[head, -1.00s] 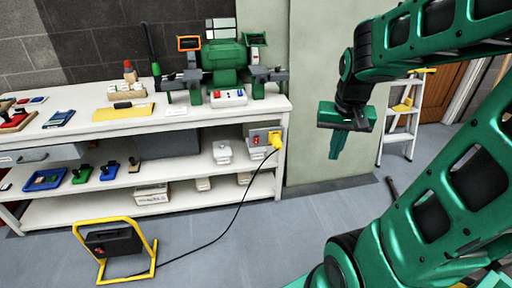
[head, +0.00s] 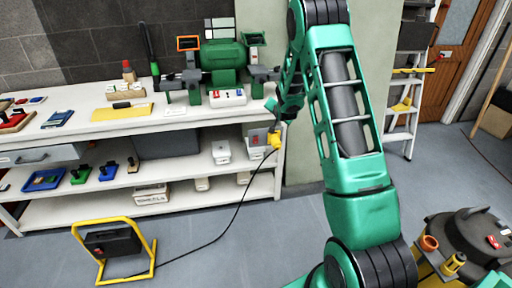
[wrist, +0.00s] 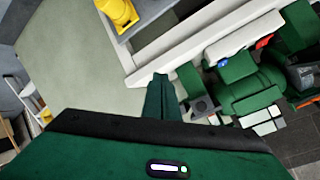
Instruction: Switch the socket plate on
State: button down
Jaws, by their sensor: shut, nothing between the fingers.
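The grey socket plate (head: 262,130) is on the right end of the white bench, under its top. A red switch (head: 256,139) shows on its left part, and a yellow plug (head: 275,140) sits at its right. I cannot tell the switch's position. My gripper (head: 270,103) is shut and empty, just above the plate in the picture and apart from it. In the wrist view the shut fingers (wrist: 160,82) point towards the bench edge. The yellow plug (wrist: 117,12) is at the top there; the switch is not visible.
A black cable runs from the plug to a yellow-framed lamp (head: 113,243) on the floor. A stepladder (head: 401,115) stands at right.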

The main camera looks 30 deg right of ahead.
jog(key=w+a+f+m+t, duration=0.1)
jog(key=w+f+m+t, duration=0.2)
jog(key=f, duration=0.4)
jog(key=w+a+f+t, duration=0.2)
jog(key=w+f, duration=0.3)
jog(key=f, duration=0.3)
jog(key=s+a+f+m+t, duration=0.2)
jog(key=s+f+m, duration=0.1)
jog(key=s+f, duration=0.2)
jog(key=s+a+f+m+t+h, duration=0.1)
jog(key=s+a+f+m+t, duration=0.1)
jog(key=s+f, duration=0.4)
notch_tip(320, 180, down, 4)
jog(key=shift+a+r+m+t+h, duration=0.15)
jog(key=shift+m+t+h, duration=0.15)
jog(key=shift+m+t, duration=0.35)
